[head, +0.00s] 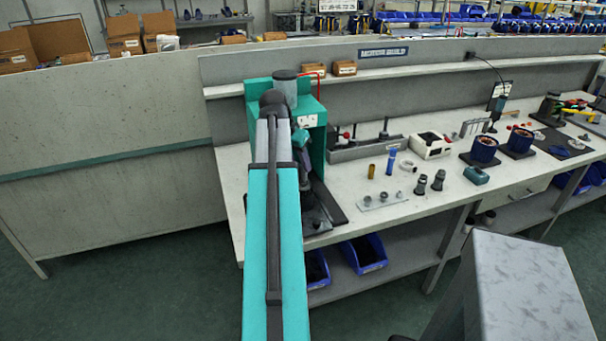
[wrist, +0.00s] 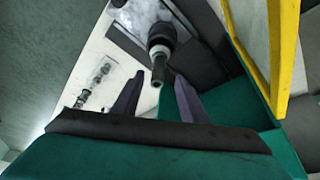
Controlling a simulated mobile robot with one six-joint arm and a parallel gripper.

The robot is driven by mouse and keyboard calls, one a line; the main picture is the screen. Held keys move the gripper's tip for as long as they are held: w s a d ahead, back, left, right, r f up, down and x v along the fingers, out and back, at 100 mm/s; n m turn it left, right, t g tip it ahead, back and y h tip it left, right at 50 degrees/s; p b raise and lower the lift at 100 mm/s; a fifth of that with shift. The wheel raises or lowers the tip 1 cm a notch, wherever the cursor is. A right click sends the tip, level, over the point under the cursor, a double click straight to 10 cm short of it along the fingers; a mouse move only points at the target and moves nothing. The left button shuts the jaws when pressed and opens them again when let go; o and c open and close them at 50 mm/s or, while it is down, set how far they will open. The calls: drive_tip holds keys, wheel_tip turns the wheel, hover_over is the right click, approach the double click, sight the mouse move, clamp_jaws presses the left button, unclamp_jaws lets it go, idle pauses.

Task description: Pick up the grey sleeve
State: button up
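In the wrist view my gripper (wrist: 158,92) is open, its two dark fingers apart with a gap between them. A dark stepped cylinder (wrist: 161,38) with a narrow grey tube-like end (wrist: 158,72) shows in line with this gap; I cannot tell whether this end is the grey sleeve or part of the press. It is not clearly touched by either finger. In the head view my arm covers the gripper and much of the green press (head: 316,135). Two dark grey stepped pieces (head: 438,180) stand on the bench, well right of the press.
The pale bench (head: 345,228) holds a brass cylinder (head: 371,172), a blue cylinder (head: 391,162) and a clear plate (head: 383,203) with small grey pieces. A white box (head: 430,146) stands behind. A yellow bar (wrist: 283,55) and green panels are close on the right in the wrist view.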

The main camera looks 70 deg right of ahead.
sight(302, 167)
drive_tip(key=shift+f, duration=0.1)
drive_tip(key=shift+s+d+f+p, duration=0.25)
drive_tip(key=shift+f+p, duration=0.1)
drive_tip(key=shift+f, duration=0.15)
drive_tip(key=shift+s+d+f+p, duration=0.2)
drive_tip(key=shift+f+p, duration=0.1)
drive_tip(key=shift+f, duration=0.2)
drive_tip(key=shift+p+x, duration=0.3)
drive_tip(key=shift+x, duration=1.05)
drive_tip(key=c, duration=0.9)
